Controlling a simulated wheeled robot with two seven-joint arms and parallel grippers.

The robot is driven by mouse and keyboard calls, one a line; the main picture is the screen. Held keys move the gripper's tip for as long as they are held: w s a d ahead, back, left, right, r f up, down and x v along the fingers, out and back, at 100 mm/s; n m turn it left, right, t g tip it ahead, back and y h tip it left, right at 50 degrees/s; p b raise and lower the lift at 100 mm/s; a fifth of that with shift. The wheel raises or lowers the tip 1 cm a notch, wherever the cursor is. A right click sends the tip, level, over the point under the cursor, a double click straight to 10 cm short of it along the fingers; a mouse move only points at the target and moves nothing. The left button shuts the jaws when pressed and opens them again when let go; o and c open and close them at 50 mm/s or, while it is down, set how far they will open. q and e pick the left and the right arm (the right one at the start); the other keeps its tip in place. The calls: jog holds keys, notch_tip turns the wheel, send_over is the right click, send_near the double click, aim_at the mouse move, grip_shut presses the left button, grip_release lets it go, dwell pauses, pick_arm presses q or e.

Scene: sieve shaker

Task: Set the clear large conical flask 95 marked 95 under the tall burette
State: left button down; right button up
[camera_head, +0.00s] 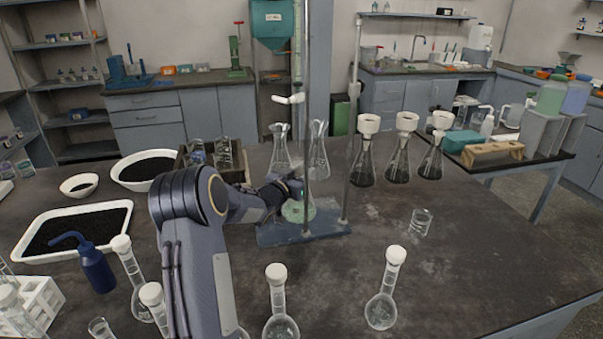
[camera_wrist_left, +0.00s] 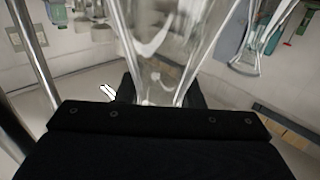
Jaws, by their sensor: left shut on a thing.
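My left gripper (camera_head: 293,188) is shut on a clear conical flask (camera_head: 298,211), whose lower body shows below the fingers with a greenish tint. The flask is over the blue stand base (camera_head: 330,229), beside the near rod (camera_head: 308,130). I cannot tell whether it touches the base. In the left wrist view the clear flask (camera_wrist_left: 165,45) stands large between the dark fingers. The burette with its white tap (camera_head: 288,99) hangs above the flask in the head view. No number is readable. My right gripper is not in view.
Two clear flasks (camera_head: 318,155) stand behind the stand. Several flasks with white tops (camera_head: 363,160) stand to its right, and a small beaker (camera_head: 421,222) farther right. Stoppered volumetric flasks (camera_head: 381,308) line the front.

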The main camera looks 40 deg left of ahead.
pick_arm(q)
jog(key=shift+f, duration=0.15)
jog(key=c, duration=1)
grip_release()
jog(key=shift+o, duration=0.2)
jog(key=s+d+b, duration=0.1)
jog(key=s, duration=1.1)
jog(key=shift+d, duration=0.15)
